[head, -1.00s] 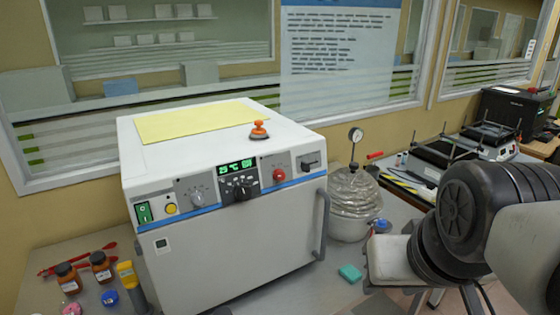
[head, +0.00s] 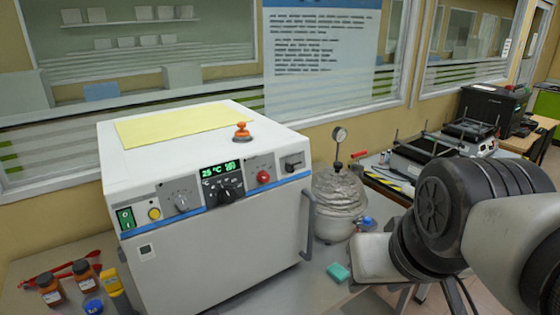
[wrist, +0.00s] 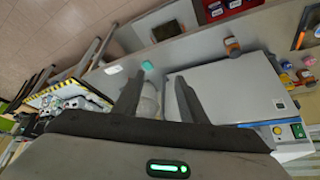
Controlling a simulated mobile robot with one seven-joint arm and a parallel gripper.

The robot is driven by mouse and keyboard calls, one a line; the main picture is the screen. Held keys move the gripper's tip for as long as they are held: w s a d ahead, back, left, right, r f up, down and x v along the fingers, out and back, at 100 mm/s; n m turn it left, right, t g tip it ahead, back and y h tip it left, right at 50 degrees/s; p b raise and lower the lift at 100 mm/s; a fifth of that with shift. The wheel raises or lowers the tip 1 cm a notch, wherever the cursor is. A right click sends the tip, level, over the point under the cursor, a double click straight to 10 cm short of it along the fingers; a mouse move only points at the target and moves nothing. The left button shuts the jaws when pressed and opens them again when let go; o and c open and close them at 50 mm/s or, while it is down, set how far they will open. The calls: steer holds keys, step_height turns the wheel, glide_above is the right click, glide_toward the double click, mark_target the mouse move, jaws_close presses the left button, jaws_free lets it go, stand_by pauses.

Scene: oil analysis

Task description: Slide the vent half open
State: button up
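The white oven (head: 215,250) stands on the bench at left centre in the head view, with its door shut. A small dark slider (head: 292,161) sits at the right end of its front panel and looks like the vent control; its exact setting is too small to read. The oven also shows in the wrist view (wrist: 225,92), seen sideways. My gripper (wrist: 159,78) is open in the wrist view, its two dark fingers apart with nothing held. It is away from the panel. In the head view my arm is at the right and its fingers cannot be made out.
An orange knob (head: 242,132) and a yellow sheet (head: 185,124) are on the oven top. Brown bottles (head: 85,276) stand at front left.

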stand_by(0.4)
steer(key=shift+w+r, duration=0.2)
steer(key=c, duration=0.5)
steer(key=shift+n, duration=0.6)
steer(key=w+r, duration=0.2)
steer(key=w, duration=0.1)
steer(key=w+a, duration=0.1)
steer(key=shift+w+r, duration=0.25)
steer(key=shift+r, duration=0.15)
jaws_close()
steer(key=n+t+h+b, duration=0.1)
steer(key=n+h+b, duration=0.1)
steer(key=n, duration=0.2)
glide_toward(282, 165)
steer(key=s+r, duration=0.2)
steer(key=s, duration=0.2)
steer(key=x, duration=1)
steer(key=shift+w+p, duration=0.1)
steer(key=shift+p, duration=0.2)
